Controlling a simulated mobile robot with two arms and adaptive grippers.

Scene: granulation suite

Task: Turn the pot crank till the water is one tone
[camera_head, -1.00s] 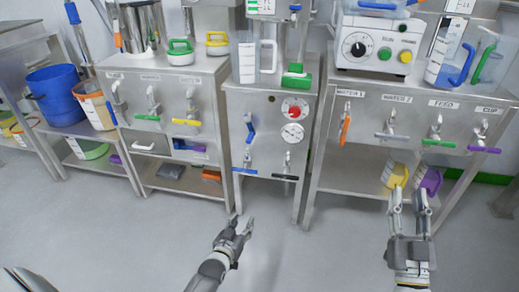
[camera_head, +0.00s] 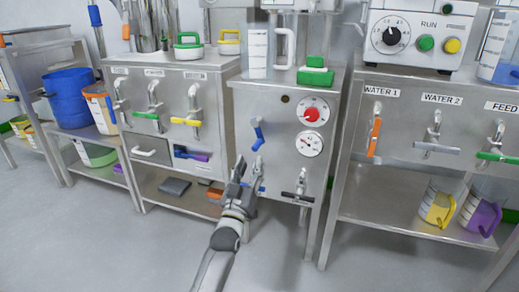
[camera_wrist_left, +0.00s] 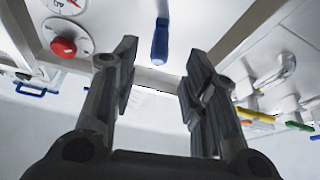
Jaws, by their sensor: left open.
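The middle steel cabinet (camera_head: 275,150) has a blue-handled lever (camera_head: 257,134) on its front, the likeliest crank; I cannot tell for sure. In the left wrist view a blue handle (camera_wrist_left: 160,42) shows beyond and between the fingertips. My left gripper (camera_head: 240,168) is in front of the cabinet, below and left of the blue lever, apart from it. The wrist view shows this gripper (camera_wrist_left: 162,62) open and empty. A steel pot (camera_head: 148,20) stands on the left cabinet; its inside is hidden, and no water tone can be seen. My right gripper is out of view.
A red knob (camera_head: 312,114) and a gauge (camera_head: 309,144) sit right of the blue lever. Below are a blue-handled tap and a black-handled tap (camera_head: 297,196). The left cabinet has taps and a shelf; the right bench has taps (camera_head: 436,148). Floor in front is free.

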